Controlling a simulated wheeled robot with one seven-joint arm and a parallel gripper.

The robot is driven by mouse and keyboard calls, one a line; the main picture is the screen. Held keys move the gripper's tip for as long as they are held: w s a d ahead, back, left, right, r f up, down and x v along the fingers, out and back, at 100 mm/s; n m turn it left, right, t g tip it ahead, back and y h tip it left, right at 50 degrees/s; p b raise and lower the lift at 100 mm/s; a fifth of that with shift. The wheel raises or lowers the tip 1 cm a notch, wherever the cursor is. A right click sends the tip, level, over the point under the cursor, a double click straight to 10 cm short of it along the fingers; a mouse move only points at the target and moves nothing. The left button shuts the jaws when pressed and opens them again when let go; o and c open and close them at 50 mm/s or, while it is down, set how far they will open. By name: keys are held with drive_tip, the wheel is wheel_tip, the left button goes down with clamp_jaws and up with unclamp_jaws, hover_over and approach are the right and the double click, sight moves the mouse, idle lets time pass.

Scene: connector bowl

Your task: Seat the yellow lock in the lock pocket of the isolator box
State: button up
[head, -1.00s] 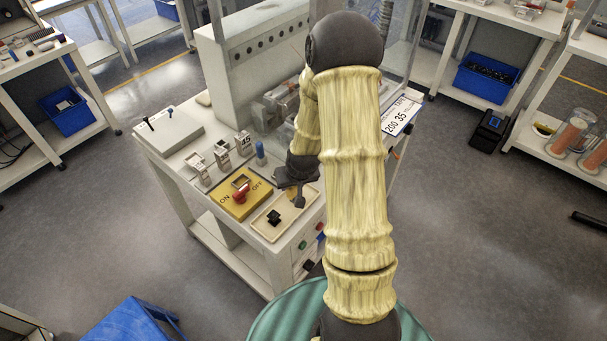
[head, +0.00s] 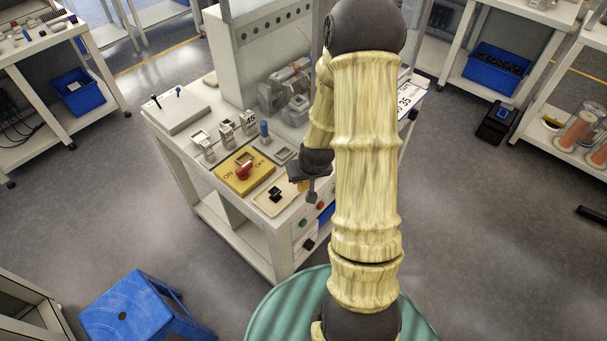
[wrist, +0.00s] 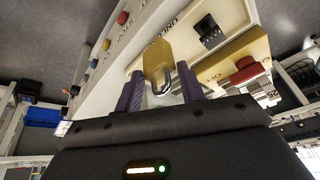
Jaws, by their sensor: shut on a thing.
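The yellow lock (wrist: 157,58) is held by its metal shackle between the purple fingers of my gripper (wrist: 162,88) in the wrist view. In the head view my gripper (head: 311,187) is at the right end of the cream tray, and a bit of the lock (head: 302,186) shows beside it. The yellow isolator box (head: 236,180) with a red handle and ON/OFF lettering sits on the bench, left of my gripper. It also shows in the wrist view (wrist: 232,55), right of the lock and apart from it. I cannot clearly make out the lock pocket.
The cream tray (head: 262,206) holds a black part (head: 276,194). Several small devices and a blue post (head: 264,131) stand behind the isolator box. A tall machine housing (head: 262,50) rises at the back. A blue stool (head: 145,305) stands on the floor at lower left.

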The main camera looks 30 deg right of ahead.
drive_tip(key=shift+w+a+r, duration=0.1)
drive_tip(key=shift+w+a, duration=0.1)
drive_tip(key=shift+a, duration=0.25)
drive_tip(key=w+a+r, duration=0.2)
drive_tip(key=a+r, duration=0.2)
drive_tip(key=a, duration=0.6)
drive_tip(key=shift+w+a+r+m, duration=0.25)
drive_tip(key=shift+w+m, duration=0.1)
drive_tip(key=shift+m, duration=0.05)
